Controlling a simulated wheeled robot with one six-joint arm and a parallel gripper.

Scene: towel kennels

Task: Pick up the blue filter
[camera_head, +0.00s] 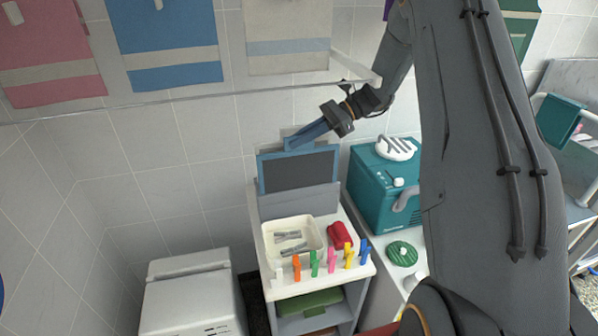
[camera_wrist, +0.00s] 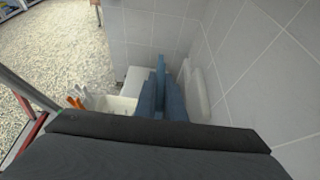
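The blue filter (camera_head: 298,171) is an upright panel with a blue frame and a dark grey face. It stands behind the small white cart, against the tiled wall. My gripper (camera_head: 291,143) reaches down from the upper right, its tips at the filter's top edge. In the wrist view, a narrow upright blue piece (camera_wrist: 160,78) shows between wider blue-grey pieces beside the wall. I cannot tell whether the fingers touch the filter or how far apart they are.
The cart holds a cream tray (camera_head: 291,240) with metal clips, a red object (camera_head: 339,235) and several coloured pegs. A teal box (camera_head: 378,190) stands to the right, a white appliance (camera_head: 190,298) to the left. A rail (camera_head: 200,101) with hanging towels crosses above.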

